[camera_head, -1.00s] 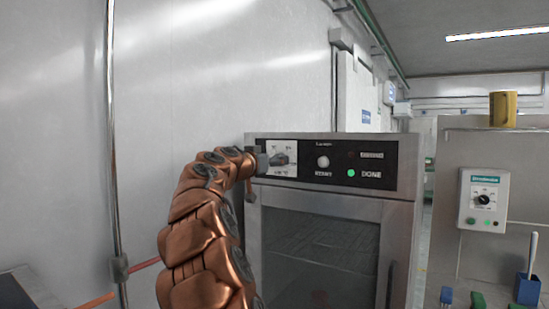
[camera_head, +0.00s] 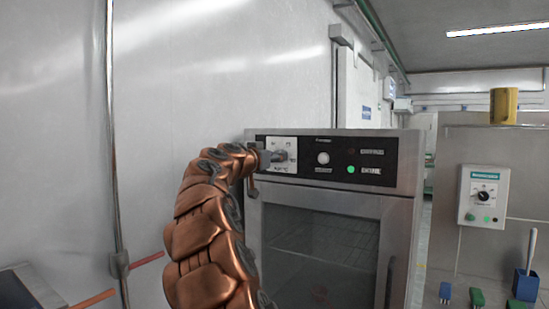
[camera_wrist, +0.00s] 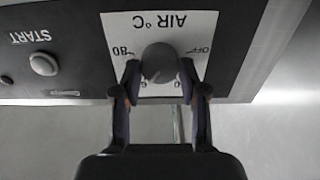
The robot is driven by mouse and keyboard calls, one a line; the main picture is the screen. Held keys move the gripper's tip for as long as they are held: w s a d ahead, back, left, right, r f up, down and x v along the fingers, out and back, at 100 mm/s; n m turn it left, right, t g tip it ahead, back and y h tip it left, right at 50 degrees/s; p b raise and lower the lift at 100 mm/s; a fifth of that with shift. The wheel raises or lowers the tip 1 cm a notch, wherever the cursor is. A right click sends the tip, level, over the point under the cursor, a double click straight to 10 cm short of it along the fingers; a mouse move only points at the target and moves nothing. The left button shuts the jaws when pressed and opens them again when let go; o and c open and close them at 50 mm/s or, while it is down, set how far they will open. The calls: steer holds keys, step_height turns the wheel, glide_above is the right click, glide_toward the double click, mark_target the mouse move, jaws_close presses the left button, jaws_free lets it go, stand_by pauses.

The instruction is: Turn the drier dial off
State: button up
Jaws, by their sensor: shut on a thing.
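The drier (camera_head: 408,165) is a steel cabinet with a black control panel on top. Its dial (camera_wrist: 160,62) is a round grey knob on a white plate (camera_wrist: 188,24) marked "AIR °C", "OFF" and "80". The plate looks upside down in the wrist view. My gripper (camera_wrist: 159,72) is shut on the dial, one finger on each side. In the head view my gripper (camera_head: 272,157) reaches the panel's left end from the left and partly hides the dial. I cannot tell which mark the dial points to.
A round START button (camera_head: 323,158) and a lit green lamp (camera_head: 351,170) are on the same panel. The drier's glass door (camera_head: 320,245) is below it. A grey wall control box (camera_head: 484,197) with its own dial stands to the right.

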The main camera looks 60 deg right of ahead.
steer(key=shift+f+n+b, duration=0.2)
steer(key=shift+n+b, duration=0.1)
steer(key=shift+b, duration=0.45)
steer(key=shift+n+p, duration=7.3)
steer(key=shift+n, duration=6.3)
